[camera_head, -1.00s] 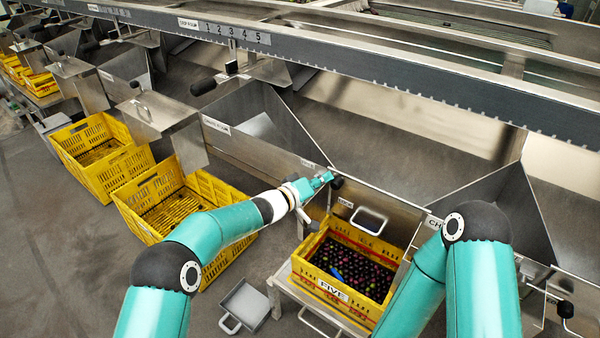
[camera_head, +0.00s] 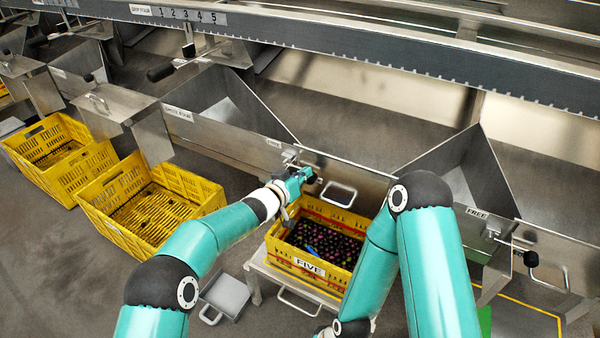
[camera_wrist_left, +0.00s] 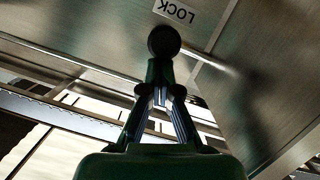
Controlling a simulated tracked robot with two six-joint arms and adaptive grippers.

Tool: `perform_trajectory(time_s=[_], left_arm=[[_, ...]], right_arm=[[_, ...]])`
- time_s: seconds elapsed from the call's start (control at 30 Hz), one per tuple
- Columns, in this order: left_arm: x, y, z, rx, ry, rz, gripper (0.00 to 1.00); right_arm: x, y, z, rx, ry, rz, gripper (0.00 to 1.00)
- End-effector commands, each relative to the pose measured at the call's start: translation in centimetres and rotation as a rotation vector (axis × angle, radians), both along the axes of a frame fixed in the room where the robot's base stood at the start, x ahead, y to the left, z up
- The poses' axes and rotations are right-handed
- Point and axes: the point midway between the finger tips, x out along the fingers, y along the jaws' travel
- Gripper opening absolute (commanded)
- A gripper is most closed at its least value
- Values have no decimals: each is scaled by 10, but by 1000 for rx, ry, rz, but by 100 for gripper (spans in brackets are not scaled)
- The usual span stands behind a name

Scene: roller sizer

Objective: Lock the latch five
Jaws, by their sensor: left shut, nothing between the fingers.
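My left gripper (camera_head: 306,176) is at the steel panel above the yellow crate marked FIVE (camera_head: 309,266). In the left wrist view its fingers (camera_wrist_left: 160,92) are closed together with nothing between them. A round black knob (camera_wrist_left: 164,42) is just beyond the fingertips, on a metal rod (camera_wrist_left: 208,60) running off to the right. I cannot tell whether the fingers touch the knob. A plate reading LOCK (camera_wrist_left: 176,12) is fixed to the panel beside the knob. In the head view the gripper largely hides this latch. My right gripper is out of view.
The crate holds dark round fruit and stands on a metal stand with a handle (camera_head: 298,302). A steel handle (camera_head: 339,194) sits on the panel right of my left gripper. A grey scoop (camera_head: 226,294) lies on the floor. Yellow crates (camera_head: 150,212) line the left.

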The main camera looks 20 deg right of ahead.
Motion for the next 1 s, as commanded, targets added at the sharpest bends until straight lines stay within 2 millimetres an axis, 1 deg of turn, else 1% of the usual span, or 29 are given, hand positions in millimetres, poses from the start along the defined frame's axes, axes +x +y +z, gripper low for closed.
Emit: perform_trajectory(time_s=[0.03,0.1,0.5,0.63,0.77,0.97,1.0], left_arm=[[-1,-1,-4,4,4,-2,0],[-2,-2,-5,4,6,-4,0],[-3,-4,-9,8,11,-8,0],[-3,-3,-7,9,12,-7,0],[-1,0,4,8,11,-4,0],[7,14,41,2,3,10,0],[7,18,41,1,5,12,0]], right_arm=[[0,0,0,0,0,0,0],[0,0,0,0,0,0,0],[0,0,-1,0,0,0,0],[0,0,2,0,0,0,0],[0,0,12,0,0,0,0],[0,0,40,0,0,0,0],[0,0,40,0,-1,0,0]])
